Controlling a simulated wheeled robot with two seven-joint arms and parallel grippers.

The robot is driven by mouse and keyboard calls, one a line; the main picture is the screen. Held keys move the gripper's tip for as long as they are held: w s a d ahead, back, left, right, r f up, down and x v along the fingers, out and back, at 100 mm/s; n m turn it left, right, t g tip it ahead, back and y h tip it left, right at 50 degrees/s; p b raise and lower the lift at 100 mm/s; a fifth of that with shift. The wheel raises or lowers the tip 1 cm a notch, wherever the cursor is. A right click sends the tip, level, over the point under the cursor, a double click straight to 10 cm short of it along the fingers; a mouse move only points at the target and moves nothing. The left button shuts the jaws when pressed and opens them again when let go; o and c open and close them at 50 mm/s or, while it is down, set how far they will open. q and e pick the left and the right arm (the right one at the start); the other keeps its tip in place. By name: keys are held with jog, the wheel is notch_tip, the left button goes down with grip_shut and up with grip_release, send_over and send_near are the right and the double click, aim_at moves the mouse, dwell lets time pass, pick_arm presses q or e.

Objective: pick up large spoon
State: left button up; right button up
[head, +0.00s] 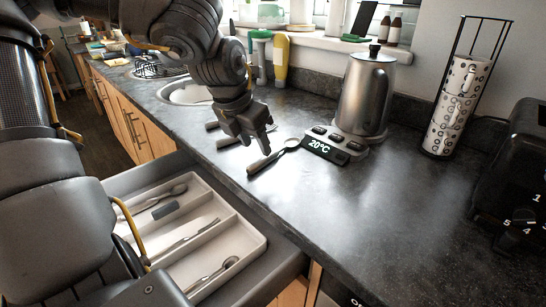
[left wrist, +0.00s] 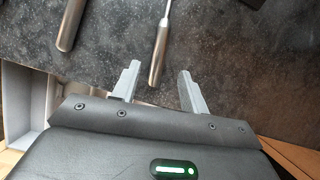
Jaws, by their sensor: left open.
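A large spoon (head: 291,143) lies on the dark worktop beside the kettle base, its dark handle pointing toward the front edge. My left gripper (head: 255,139) is above the worktop, just behind and left of the spoon's handle. In the left wrist view my left gripper (left wrist: 157,88) is open and empty. A metal utensil handle (left wrist: 159,52) lies between and just beyond its fingertips, and a wider handle (left wrist: 71,24) lies to the left. I cannot tell which handle belongs to the large spoon. My right gripper is not in view.
An open drawer with a cutlery tray (head: 250,240) juts out below the worktop. A kettle (head: 366,95), its base with a display (head: 325,150), and a cup rack (head: 455,105) stand behind. More utensils (head: 228,142) lie left of the gripper. The worktop at right front is clear.

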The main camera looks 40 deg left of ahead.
aim_at(261, 160)
pick_arm(q)
jog(key=shift+s+f, duration=0.1)
jog(key=x, duration=0.5)
jog(key=shift+a+f, duration=0.1)
grip_shut()
